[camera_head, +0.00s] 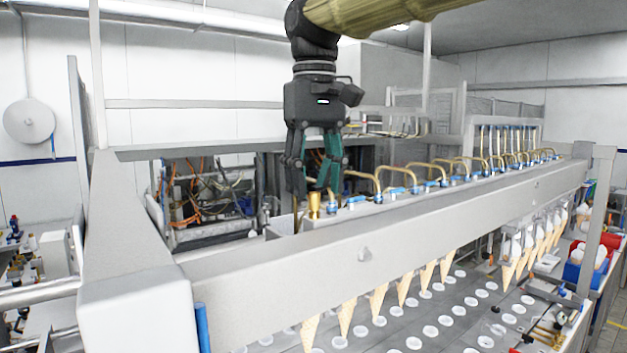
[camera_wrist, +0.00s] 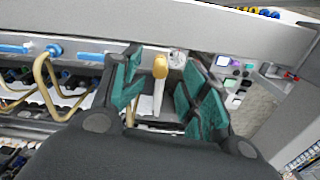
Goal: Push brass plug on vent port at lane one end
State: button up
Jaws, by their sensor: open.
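The brass plug (camera_head: 315,205) stands upright at the near left end of the row of blue fittings on the long grey beam. In the wrist view the plug (camera_wrist: 160,68) shows a gold top and a paler shaft between the fingers. My gripper (camera_head: 316,190) is open and points down, its green-padded fingertips on either side of the plug's top. In the wrist view my gripper (camera_wrist: 160,92) shows gaps at both sides of the plug. A small round pale fitting (camera_wrist: 178,58) lies just beyond the plug. The vent port cannot be made out clearly.
Bent brass tubes (camera_head: 361,178) and blue fittings run along the grey beam (camera_head: 400,230) to the right. Cones (camera_head: 347,315) hang below its near side above a plate with round holes (camera_head: 430,331). An open cabinet with cables (camera_head: 210,190) stands behind.

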jog(key=shift+r, duration=1.2)
